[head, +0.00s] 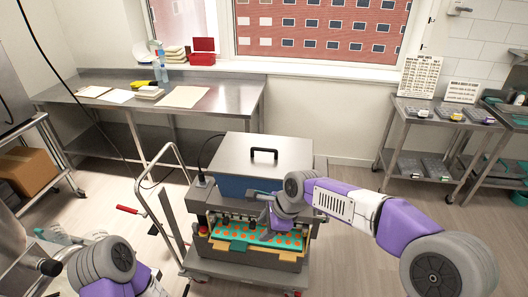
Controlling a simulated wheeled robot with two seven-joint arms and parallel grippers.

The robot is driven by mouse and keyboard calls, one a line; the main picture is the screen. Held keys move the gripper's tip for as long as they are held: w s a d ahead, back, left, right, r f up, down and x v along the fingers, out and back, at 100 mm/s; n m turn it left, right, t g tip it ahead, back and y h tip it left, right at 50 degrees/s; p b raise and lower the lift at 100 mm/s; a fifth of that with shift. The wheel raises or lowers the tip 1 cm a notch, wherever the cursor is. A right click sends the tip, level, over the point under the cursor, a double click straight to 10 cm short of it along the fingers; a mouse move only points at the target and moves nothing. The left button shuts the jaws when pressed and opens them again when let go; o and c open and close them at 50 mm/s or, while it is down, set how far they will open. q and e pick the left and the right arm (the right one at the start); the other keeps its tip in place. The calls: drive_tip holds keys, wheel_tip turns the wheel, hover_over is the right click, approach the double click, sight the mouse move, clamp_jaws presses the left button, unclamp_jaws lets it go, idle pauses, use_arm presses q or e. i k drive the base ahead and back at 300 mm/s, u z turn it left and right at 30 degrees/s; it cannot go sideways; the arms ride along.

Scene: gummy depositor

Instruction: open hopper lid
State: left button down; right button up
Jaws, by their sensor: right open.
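The depositor's hopper has a flat steel lid (232,150) with a black bar handle (264,153) on top. The lid lies flat and shut over the blue-sided hopper (235,187). My right gripper (265,218) is open, in front of the hopper and lower in the picture than the handle. It is apart from the handle and appears over the machine's front, near the nozzles. Its fingers are small and dark, and I cannot tell whether they touch the machine. My left arm shows at the lower left, but its gripper cannot be made out.
A teal tray with orange spots (284,240) sits in the machine's front. The cart (178,262) has a tall push handle (143,200) at left. A steel table (215,88) stands behind left, another table (398,133) at right. Floor right of the machine is clear.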

sight(270, 157)
drive_tip(key=u, duration=0.15)
drive_tip(key=i, duration=1.55)
drive_tip(key=z, duration=0.6)
